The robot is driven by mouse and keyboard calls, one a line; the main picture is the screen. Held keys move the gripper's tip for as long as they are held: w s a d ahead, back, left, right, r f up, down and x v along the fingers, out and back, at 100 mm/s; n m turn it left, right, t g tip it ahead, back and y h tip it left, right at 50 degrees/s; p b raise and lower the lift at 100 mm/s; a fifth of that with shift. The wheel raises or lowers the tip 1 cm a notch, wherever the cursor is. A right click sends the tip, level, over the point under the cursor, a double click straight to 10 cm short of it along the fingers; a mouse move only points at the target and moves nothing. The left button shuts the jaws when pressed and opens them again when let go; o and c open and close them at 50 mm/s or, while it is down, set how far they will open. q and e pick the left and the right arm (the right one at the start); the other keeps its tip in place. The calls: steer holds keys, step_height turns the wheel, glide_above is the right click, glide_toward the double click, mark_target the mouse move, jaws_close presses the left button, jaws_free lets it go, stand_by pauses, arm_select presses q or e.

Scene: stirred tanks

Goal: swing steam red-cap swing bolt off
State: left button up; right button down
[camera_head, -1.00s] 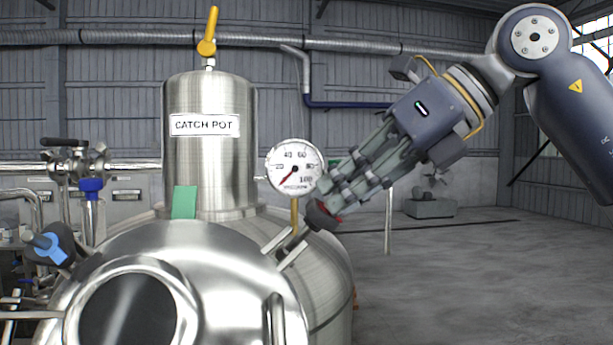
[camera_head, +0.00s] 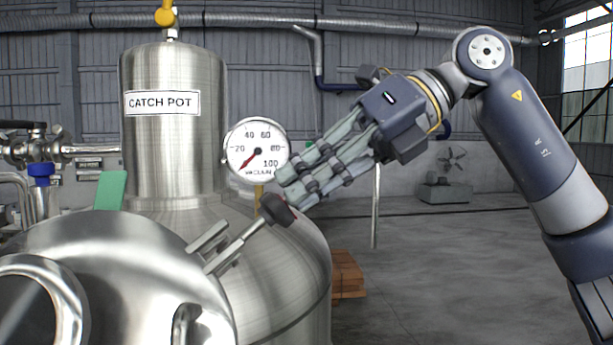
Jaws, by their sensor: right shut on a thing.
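The swing bolt has a dark knob (camera_head: 277,210) on a thin metal rod (camera_head: 254,228). Its cap's red colour hardly shows now, only a small trace by the fingertips. The rod slants up and right from a metal lug (camera_head: 208,237) on the rim of the domed steel lid (camera_head: 130,262). My right gripper (camera_head: 290,194) comes in from the upper right and is shut on the knob, its fingers partly covering it. Whether the rod is clear of the lug's slot I cannot tell. My left gripper is not in view.
A pressure gauge (camera_head: 257,149) marked VACUUM stands close left of my right fingers. The CATCH POT cylinder (camera_head: 172,150) rises behind the lid, with a green tag (camera_head: 111,190) near it. Floor at the right is open; brown stacked blocks (camera_head: 347,275) lie beyond the vessel.

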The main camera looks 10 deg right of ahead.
steer(key=shift+w+d+f, duration=0.1)
steer(key=shift+w+f, duration=0.15)
steer(key=shift+f, duration=0.05)
steer(key=c, duration=1.7)
jaws_free()
steer(key=v, duration=1.2)
steer(key=shift+r, duration=0.1)
steer(key=shift+w, duration=0.1)
